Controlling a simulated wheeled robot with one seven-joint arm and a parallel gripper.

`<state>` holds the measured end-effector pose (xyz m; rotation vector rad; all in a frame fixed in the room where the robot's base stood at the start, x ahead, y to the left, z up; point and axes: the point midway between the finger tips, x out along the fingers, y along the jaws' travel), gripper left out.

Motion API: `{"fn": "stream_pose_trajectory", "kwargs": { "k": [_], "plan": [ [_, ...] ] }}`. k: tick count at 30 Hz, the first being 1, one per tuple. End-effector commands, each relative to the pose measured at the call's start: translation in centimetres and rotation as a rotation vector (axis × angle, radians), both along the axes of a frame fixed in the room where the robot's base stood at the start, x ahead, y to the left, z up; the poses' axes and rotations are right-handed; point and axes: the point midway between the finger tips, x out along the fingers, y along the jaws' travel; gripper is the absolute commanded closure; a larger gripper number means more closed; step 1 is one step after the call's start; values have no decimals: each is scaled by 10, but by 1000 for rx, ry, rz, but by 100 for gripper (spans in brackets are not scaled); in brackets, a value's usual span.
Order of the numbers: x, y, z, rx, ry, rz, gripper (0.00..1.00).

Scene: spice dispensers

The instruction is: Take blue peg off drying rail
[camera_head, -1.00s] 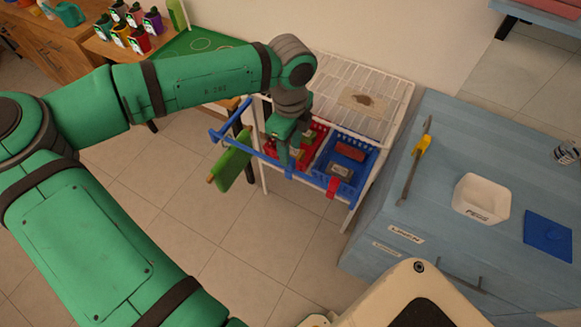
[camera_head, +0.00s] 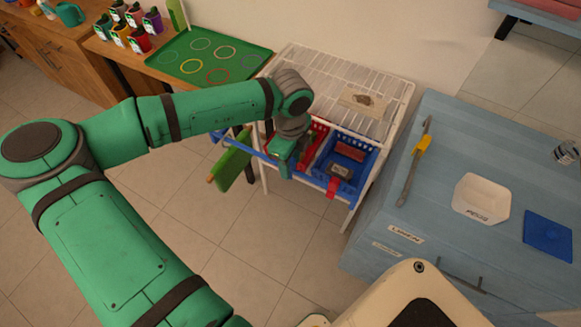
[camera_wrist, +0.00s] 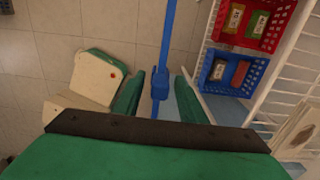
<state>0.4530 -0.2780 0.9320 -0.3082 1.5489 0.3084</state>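The blue drying rail (camera_head: 262,154) sticks out from the front of the white wire rack, with a green cloth (camera_head: 233,160) hanging on it. In the wrist view the rail (camera_wrist: 169,35) runs upright through the middle. A blue peg (camera_wrist: 160,83) sits on it there. My gripper (camera_wrist: 160,95) is open, with one green finger on each side of the peg and a visible gap on both sides. In the head view my gripper (camera_head: 284,165) is over the rail at the rack's front, and the peg is hidden behind it.
A red basket (camera_wrist: 250,22) and a blue basket (camera_wrist: 228,73) sit in the white rack (camera_head: 340,80). A yellow peg (camera_head: 422,145) is on a grey bar there.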

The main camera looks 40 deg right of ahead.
Motion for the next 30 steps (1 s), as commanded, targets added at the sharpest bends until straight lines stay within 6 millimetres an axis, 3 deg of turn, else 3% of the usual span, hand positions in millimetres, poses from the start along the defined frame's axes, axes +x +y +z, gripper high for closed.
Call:
{"fn": "stream_pose_trajectory", "kwargs": {
  "k": [1,4,5,13,30],
  "plan": [
    [0,0,0,0,0,0,65],
    [0,0,0,0,0,0,89],
    [0,0,0,0,0,0,90],
    [0,0,4,-1,0,0,91],
    [0,0,33,-1,0,0,91]
  ]
}}
